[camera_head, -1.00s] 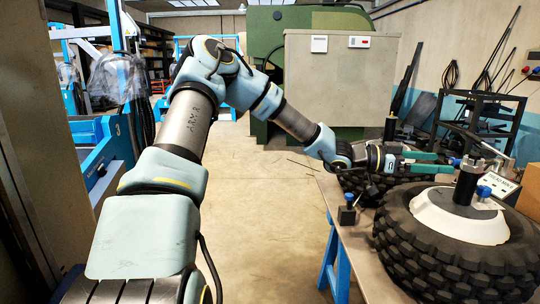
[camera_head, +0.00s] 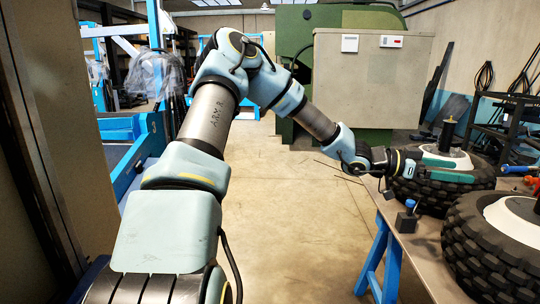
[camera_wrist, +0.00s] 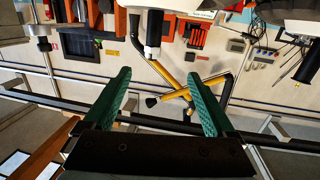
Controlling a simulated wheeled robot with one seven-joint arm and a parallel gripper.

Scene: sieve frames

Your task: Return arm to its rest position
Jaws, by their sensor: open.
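My arm reaches forward and to the right in the head view, bent at a raised elbow. My gripper (camera_head: 462,170) is at the right, over the bench side and in front of the far tyre in the picture. In the wrist view its two green fingers (camera_wrist: 157,76) stand wide apart with nothing between them. The gripper is open and empty. Whether it touches the far tyre cannot be told.
A far tyre (camera_head: 472,191) and a near tyre (camera_head: 482,258) with white hubs lie on the workbench (camera_head: 408,236), which has blue legs. A small black block with a blue knob (camera_head: 407,214) stands by its edge. A beige cabinet (camera_head: 365,85) is behind. Floor left of the bench is clear.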

